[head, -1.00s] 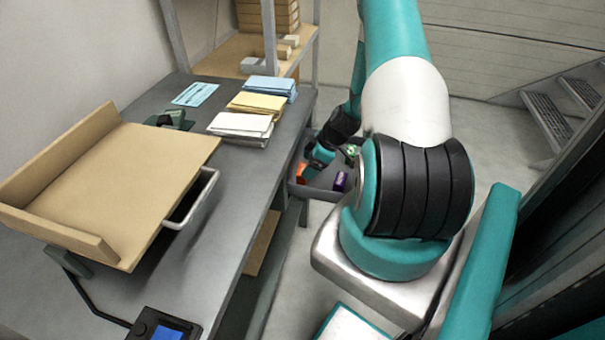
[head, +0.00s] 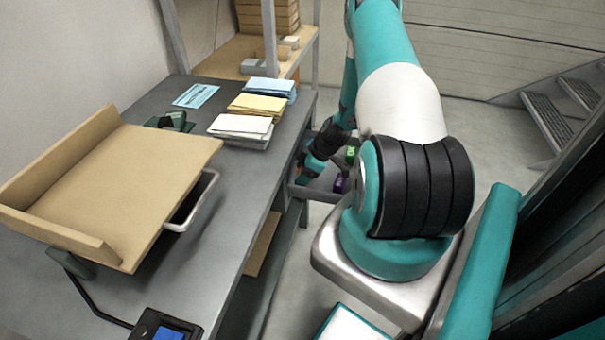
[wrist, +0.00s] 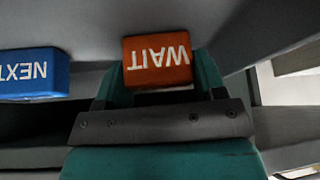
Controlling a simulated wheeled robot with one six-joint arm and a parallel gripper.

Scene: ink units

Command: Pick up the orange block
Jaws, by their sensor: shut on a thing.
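The orange block (wrist: 157,60), with the white word WAIT upside down on its face, is between the two fingers of my gripper (wrist: 158,75) in the wrist view. The fingers are shut on it. In the head view my gripper (head: 303,170) is low at the grey bin (head: 318,194) beside the table, and only a sliver of orange shows there. I cannot tell whether the block touches the bin floor.
A blue block (wrist: 33,74) marked NEXT lies left of the orange one. A purple block (head: 340,184) and a green block (head: 350,154) also sit in the bin. The grey table (head: 225,215) stands close on the left, with paper stacks (head: 242,126).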

